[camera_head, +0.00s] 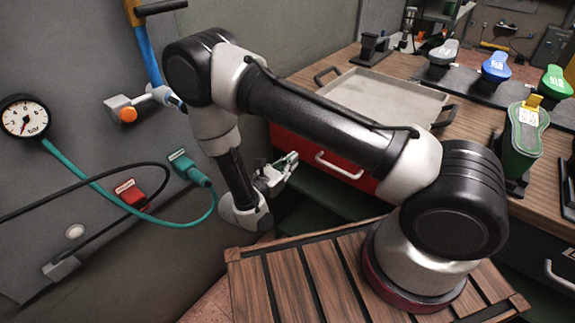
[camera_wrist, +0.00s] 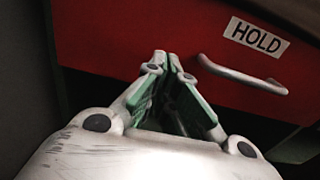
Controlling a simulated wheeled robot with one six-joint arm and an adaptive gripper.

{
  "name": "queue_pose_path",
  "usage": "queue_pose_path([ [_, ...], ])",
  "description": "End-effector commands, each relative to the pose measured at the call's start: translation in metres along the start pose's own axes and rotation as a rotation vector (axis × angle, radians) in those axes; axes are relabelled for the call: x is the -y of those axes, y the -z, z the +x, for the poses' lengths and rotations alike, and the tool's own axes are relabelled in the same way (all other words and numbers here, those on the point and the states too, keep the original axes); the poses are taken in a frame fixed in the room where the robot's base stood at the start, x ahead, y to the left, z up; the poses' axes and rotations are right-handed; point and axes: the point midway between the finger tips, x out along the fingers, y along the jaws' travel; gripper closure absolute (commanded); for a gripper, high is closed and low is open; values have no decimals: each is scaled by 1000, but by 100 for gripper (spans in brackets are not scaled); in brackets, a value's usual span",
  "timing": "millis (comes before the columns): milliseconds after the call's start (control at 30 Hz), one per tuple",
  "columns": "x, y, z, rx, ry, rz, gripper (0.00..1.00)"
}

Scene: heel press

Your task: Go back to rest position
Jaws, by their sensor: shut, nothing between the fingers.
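My gripper (camera_head: 287,163) is shut and empty in the head view. It hangs beside the wall, left of the red drawer front (camera_head: 325,157) under the bench. In the wrist view my gripper (camera_wrist: 168,62) shows its two fingertips together with nothing between them. It points toward the red drawer front (camera_wrist: 130,40), which bears a "HOLD" label (camera_wrist: 257,36) and a pale handle (camera_wrist: 240,76). I cannot tell the exact gap between the fingertips and the drawer.
On the left wall are a pressure gauge (camera_head: 24,118), a teal connector (camera_head: 188,168), a red tag (camera_head: 130,193) and an orange-tipped lever (camera_head: 128,114). A grey tray (camera_head: 385,97) sits on the wooden bench (camera_head: 465,127). Several coloured shoe-shaped pieces, including a green one (camera_head: 524,137), stand at the right.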

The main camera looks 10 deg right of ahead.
Motion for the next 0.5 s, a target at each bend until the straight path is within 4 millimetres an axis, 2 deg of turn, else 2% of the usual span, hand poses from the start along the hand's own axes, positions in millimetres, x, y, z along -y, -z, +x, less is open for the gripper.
queue_pose_path([
  [33, -1, 0, -15, 0, -7, 1, 100],
  [200, -1, 0, -53, -1, -6, 1, 100],
  [300, -1, 0, -68, -1, -5, 0, 100],
  [500, 0, 0, -81, -1, -1, 0, 100],
])
